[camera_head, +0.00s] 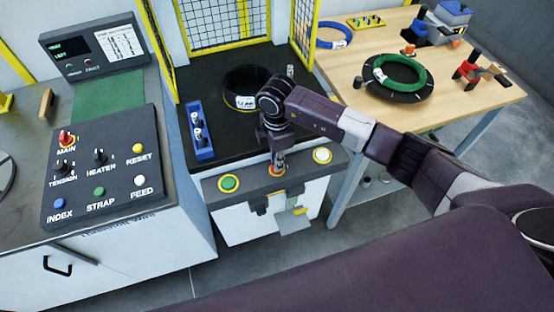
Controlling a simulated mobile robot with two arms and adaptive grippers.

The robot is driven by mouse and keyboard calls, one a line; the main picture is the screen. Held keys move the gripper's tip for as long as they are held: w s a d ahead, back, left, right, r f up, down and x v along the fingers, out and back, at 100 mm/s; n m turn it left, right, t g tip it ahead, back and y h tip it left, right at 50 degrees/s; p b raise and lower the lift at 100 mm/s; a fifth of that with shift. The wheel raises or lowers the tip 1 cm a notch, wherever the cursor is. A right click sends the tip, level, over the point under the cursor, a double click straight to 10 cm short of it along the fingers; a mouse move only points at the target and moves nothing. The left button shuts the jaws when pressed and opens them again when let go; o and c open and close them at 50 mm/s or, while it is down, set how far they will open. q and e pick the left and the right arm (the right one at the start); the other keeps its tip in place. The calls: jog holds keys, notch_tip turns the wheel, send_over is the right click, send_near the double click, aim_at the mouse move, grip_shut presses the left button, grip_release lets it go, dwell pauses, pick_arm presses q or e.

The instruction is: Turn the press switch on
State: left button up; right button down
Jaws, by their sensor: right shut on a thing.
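The press station's front control strip (246,188) is grey. It carries a green button (229,183) at the left, a pale yellow-ringed button (322,155) at the right and the press switch (276,171) between them. My right gripper (278,161) points down over the middle of the strip and is shut on the press switch. Its fingers hide most of the switch, so I cannot tell which way it is turned. My left gripper is out of view.
A black coil (245,83) lies on the dark press bed behind my gripper, with a blue holder (200,130) at its left. A control box (105,165) stands left. A wooden table (345,70) with a green coil (400,74) is right. Yellow-framed mesh guards stand behind.

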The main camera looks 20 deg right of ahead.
jog(key=shift+m, duration=0.3)
jog(key=c, duration=2)
grip_release()
notch_tip(320, 180, up, 12)
jog(key=shift+r, duration=0.1)
